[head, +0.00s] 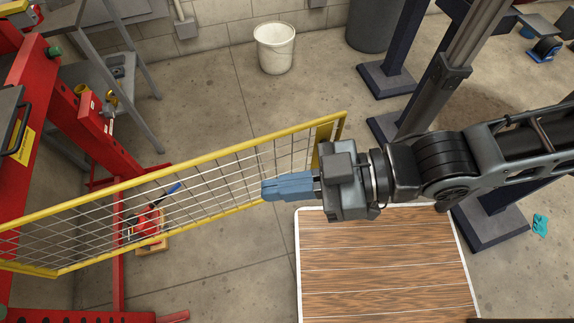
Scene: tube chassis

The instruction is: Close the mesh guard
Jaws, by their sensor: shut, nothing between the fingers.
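The mesh guard (160,182) is a yellow frame with wire mesh. It runs from the lower left up to its free end near the middle of the head view, and it stands out from the red frame at an angle. My gripper (264,190) has blue fingers that are together with nothing between them. It is in front of the guard's right end and hides part of the mesh and lower rail there. I cannot tell whether the fingers touch the mesh.
A red machine frame (78,105) stands at the left. A wooden-topped platform (385,262) with a white edge is below my arm. A white bucket (275,48) stands by the back wall. Dark posts (392,75) stand at the right. Bare concrete floor lies between.

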